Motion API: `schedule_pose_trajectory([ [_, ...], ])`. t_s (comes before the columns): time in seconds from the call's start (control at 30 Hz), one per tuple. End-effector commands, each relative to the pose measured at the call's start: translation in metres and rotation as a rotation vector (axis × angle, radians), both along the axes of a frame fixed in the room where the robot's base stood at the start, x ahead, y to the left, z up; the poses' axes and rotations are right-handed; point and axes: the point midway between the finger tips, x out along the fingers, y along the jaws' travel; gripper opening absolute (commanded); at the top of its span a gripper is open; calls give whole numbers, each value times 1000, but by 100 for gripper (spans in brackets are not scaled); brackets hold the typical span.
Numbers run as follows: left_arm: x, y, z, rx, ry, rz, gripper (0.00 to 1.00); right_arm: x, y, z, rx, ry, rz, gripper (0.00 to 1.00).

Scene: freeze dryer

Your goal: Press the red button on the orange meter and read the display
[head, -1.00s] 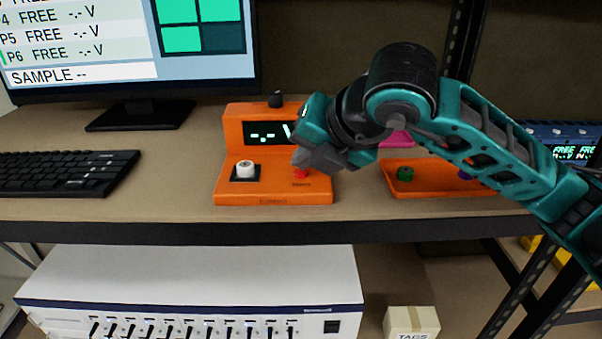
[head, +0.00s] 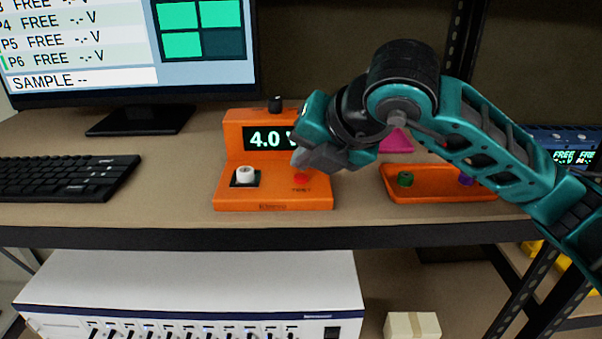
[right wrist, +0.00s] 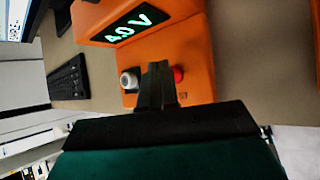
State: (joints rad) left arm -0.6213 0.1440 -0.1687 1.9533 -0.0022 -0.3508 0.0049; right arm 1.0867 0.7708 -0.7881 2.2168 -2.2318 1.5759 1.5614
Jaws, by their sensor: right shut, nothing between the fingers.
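The orange meter (head: 275,203) stands on the shelf in the middle of the head view. Its display (head: 263,138) reads 4.0, with the unit partly hidden by my gripper; in the right wrist view the display (right wrist: 128,26) reads 4.0 V. The red button (head: 301,178) is on the meter's lower right, and also shows in the right wrist view (right wrist: 178,74). A white knob-like part (head: 245,175) sits to its left. My right gripper (head: 299,160) is shut and empty, just above the red button. Whether it touches the button is unclear. My left gripper is not in view.
A monitor (head: 130,88) and keyboard (head: 68,177) are to the left. An orange tray (head: 435,195) with small coloured pieces and a pink object (head: 397,142) are to the right. A white instrument (head: 190,280) and a box (head: 412,325) stand below the shelf edge.

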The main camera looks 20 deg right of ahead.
Motion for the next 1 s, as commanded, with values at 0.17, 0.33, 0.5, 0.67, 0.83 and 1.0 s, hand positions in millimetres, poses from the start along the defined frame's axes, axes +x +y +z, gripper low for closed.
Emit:
schedule_pose_trajectory([
  [0.17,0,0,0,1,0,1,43,0,0,2,-1,1,-1,0],
  [0.33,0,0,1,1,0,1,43,0,0,3,0,0,0,0],
  [0.5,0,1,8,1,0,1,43,0,0,15,1,-1,1,0],
  [0.67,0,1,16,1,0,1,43,0,0,32,0,-1,-1,0],
  [0.83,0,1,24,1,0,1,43,0,0,49,1,-1,1,0],
  [1.0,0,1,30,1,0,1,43,0,0,62,0,0,0,0],
])
